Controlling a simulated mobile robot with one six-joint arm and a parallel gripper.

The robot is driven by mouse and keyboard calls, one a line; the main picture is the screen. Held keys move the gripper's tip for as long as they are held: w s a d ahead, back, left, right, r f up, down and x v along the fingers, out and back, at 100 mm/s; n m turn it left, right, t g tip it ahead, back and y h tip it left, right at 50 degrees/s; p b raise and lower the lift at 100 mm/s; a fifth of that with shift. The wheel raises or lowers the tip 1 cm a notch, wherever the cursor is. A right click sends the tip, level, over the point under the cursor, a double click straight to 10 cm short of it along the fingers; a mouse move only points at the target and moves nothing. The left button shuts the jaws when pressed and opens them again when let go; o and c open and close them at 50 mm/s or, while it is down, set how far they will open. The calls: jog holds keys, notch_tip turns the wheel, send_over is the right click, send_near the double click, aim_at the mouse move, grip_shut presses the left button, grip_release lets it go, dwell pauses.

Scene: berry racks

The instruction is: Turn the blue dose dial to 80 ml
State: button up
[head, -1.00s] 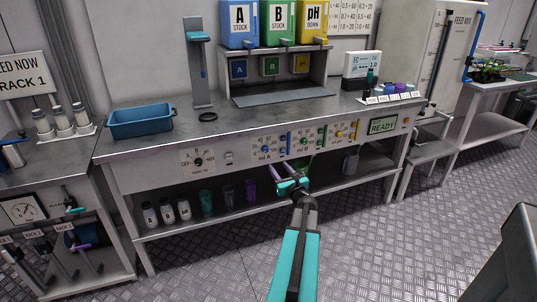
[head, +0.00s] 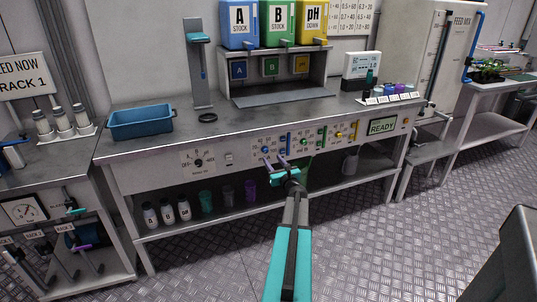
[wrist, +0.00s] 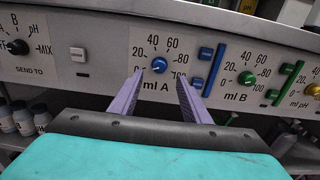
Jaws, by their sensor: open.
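The blue dose dial (wrist: 159,65) sits on the panel labelled "ml A", with a printed scale from 0 at lower left to 100 at lower right. A small pale mark on it seems to point to the lower left, near 0; it is too small to read exactly. My gripper (wrist: 160,78) is open, with one purple finger on each side below the dial. The dial shows between the fingertips, which look apart from it. In the head view my gripper (head: 273,160) is in front of the panel, just below the blue dial (head: 266,150).
Right of the dial are blue switches (wrist: 206,53) beside a blue bar, then the green "ml B" dial (wrist: 246,78). Left are a white button (wrist: 77,54) and the black selector knob (wrist: 17,47). The bench top (wrist: 230,20) overhangs above. Bottles (wrist: 22,118) stand on the shelf below.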

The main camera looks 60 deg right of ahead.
aim_at(267, 151)
jog(key=shift+p+x, duration=0.4)
jog(key=shift+x, duration=3)
jog(key=c, duration=0.9)
jog(key=shift+d, duration=0.2)
jog(key=shift+c, duration=0.7)
jog(key=shift+a, duration=0.15)
